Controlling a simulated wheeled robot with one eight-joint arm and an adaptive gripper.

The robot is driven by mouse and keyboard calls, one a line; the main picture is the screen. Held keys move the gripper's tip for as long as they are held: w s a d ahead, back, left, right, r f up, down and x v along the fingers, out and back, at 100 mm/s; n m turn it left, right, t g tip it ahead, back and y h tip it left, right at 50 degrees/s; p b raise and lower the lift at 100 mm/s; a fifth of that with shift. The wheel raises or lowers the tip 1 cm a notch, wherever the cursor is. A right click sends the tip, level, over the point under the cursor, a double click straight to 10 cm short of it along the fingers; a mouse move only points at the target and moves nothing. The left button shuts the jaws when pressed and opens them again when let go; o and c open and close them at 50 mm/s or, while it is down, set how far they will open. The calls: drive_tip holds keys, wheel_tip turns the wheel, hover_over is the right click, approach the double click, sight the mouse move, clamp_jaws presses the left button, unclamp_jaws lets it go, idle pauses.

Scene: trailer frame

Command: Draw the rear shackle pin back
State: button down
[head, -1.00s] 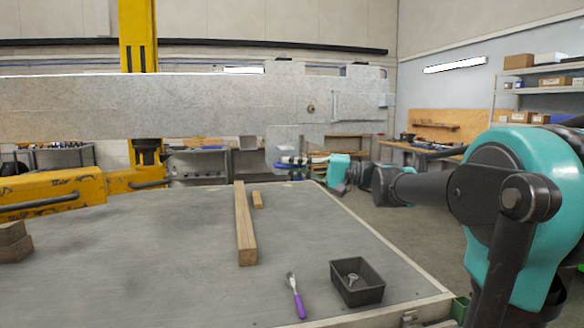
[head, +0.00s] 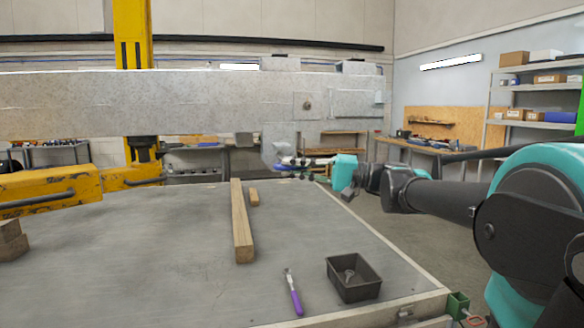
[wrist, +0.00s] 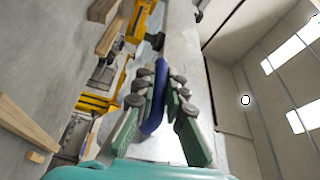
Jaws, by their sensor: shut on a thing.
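A grey shackle hanger plate (head: 281,145) hangs under the right end of the trailer beam (head: 190,105). My gripper (head: 308,162) is at the right side of this plate, with its fingers reaching left towards it. In the wrist view my gripper (wrist: 153,97) is shut on a blue curved handle (wrist: 160,72), which runs between the fingers. The handle looks like part of the rear shackle pin. The pin's shank is not clearly visible, so I cannot tell how far it sits in the plate.
Below is a grey bench top (head: 140,270) with a long wooden bar (head: 242,222), a short wood piece (head: 254,199), a purple-handled tool (head: 295,296) and a black tray (head: 353,283) holding a metal part. A yellow post (head: 133,35) stands behind the beam.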

drive_tip(key=c, duration=1.6)
unclamp_jaws()
drive_tip(key=shift+o, duration=0.2)
drive_tip(key=shift+d, duration=0.1)
drive_tip(key=s+d+f, duration=0.1)
drive_tip(key=d, duration=1)
drive_tip(key=shift+d, duration=0.35)
drive_tip(key=shift+s, duration=0.1)
drive_tip(key=s+a+f+m+h, duration=0.1)
drive_tip(key=s+f+h, duration=0.15)
drive_tip(key=f, duration=0.75)
drive_tip(key=s+a+f+m+h, duration=0.1)
drive_tip(key=f+h, duration=0.3)
drive_tip(key=f, duration=0.5)
drive_tip(key=s+a+f+h, duration=0.1)
drive_tip(key=s+f+h, duration=0.15)
drive_tip(key=f, duration=0.75)
drive_tip(key=s+d+f+t+h, duration=0.1)
drive_tip(key=s+d+f+h, duration=0.2)
drive_tip(key=d+f+h, duration=0.2)
drive_tip(key=s+d+f+n+t+h, duration=0.1)
drive_tip(key=s+d+f+h, duration=0.2)
drive_tip(key=d+f, duration=0.5)
wheel_tip(320, 180, down, 4)
drive_tip(key=shift+f+h, duration=0.1)
drive_tip(key=shift+h, duration=0.8)
